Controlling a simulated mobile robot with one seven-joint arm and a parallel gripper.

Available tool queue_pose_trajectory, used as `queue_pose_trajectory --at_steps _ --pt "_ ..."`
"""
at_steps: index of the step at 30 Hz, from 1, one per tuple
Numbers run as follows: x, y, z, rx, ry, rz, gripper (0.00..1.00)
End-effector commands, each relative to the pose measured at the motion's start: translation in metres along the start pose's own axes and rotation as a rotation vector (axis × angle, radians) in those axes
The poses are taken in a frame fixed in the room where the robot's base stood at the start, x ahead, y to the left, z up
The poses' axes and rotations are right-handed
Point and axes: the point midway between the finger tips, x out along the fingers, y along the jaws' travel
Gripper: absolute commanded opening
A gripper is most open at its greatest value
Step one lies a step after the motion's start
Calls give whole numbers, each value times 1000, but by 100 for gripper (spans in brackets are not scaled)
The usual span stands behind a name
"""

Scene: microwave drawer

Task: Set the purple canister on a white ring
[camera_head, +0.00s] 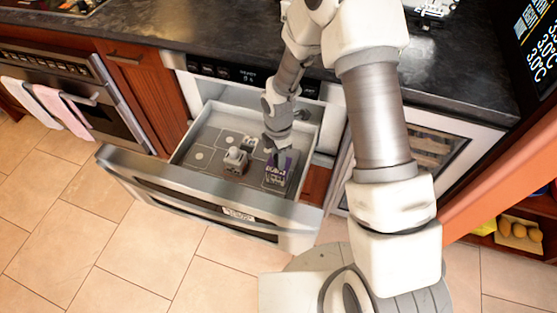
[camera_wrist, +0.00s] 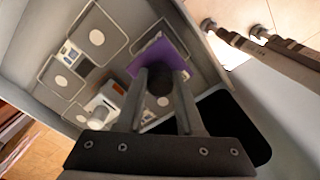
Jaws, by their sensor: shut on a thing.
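My gripper (camera_head: 278,143) reaches down into the open microwave drawer (camera_head: 181,213). The wrist view shows its two fingers (camera_wrist: 161,73) on either side of a dark round part on top of the purple canister (camera_wrist: 158,54). The purple body shows past the fingertips, and its lower part is hidden. In the head view the purple canister (camera_head: 282,166) is at the right of the drawer; I cannot tell whether it touches the floor. White round marks (camera_wrist: 97,37) sit inside outlined squares on the drawer floor, and some also show in the head view (camera_head: 198,156).
A white object with an orange patch (camera_wrist: 106,100) stands left of the canister; it shows in the head view (camera_head: 236,160). A smaller white-and-dark item (camera_head: 249,145) is behind it. The drawer walls enclose the space. The left drawer floor is clear.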

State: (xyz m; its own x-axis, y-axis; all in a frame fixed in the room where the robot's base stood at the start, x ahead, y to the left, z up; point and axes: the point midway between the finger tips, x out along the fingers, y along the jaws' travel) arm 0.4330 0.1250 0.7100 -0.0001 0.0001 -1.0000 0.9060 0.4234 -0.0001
Motion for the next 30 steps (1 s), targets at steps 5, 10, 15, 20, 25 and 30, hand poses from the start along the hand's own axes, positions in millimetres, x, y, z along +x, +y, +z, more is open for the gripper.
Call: queue_pose_trajectory --at_steps 5,10,15,20,25,30 --pt "14 1 1 0 -1 1 0" --pt "13 0 1 0 -1 1 0" --pt "16 0 1 0 -1 1 43" --pt "16 0 1 0 0 0 66" --pt "16 0 1 0 0 0 66" --pt "11 0 1 0 -1 0 66"
